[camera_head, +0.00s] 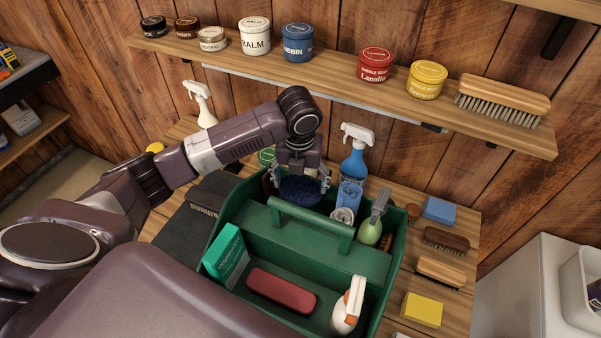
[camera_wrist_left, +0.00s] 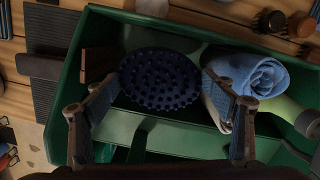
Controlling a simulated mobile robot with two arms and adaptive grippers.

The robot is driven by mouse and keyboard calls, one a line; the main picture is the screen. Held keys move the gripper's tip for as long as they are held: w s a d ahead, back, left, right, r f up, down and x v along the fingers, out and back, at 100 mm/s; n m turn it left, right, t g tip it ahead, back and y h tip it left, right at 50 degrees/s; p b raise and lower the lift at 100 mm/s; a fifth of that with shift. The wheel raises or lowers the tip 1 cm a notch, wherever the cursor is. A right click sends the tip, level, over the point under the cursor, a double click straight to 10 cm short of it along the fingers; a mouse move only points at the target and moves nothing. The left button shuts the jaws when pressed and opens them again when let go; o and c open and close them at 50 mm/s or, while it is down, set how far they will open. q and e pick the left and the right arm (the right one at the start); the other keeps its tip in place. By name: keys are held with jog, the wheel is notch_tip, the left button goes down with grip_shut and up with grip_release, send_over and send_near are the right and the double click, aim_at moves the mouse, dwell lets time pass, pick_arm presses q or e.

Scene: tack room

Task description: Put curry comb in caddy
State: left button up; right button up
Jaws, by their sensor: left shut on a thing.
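The dark blue curry comb (camera_head: 300,191) has a round, knobbed face that shows in the left wrist view (camera_wrist_left: 160,80). My left gripper (camera_head: 298,178) is shut on it, with one finger on each side. It holds the comb at the back compartment of the green caddy (camera_head: 345,258), behind the caddy's handle. In the left wrist view the comb lies within the caddy's outline (camera_wrist_left: 62,110). I cannot tell whether it touches the caddy floor. My right gripper is not in view.
In the back compartment, a rolled blue cloth (camera_wrist_left: 245,72) is right beside the comb, with a green bottle (camera_head: 369,232) farther right. The front compartment holds a green box (camera_head: 226,255), a red bar (camera_head: 281,291) and a white spray bottle (camera_head: 347,308). A shelf (camera_head: 330,78) with tins hangs above.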

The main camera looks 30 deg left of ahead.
pick_arm(q)
jog(key=shift+f, duration=4.05)
jog(key=o, duration=1.6)
jog(key=shift+r, duration=0.15)
jog(key=r, duration=0.4)
jog(key=s+r, duration=0.1)
jog(key=r, duration=0.6)
jog(key=shift+s+d+r, duration=0.15)
jog(key=shift+d+r, duration=0.15)
jog(key=shift+r, duration=0.05)
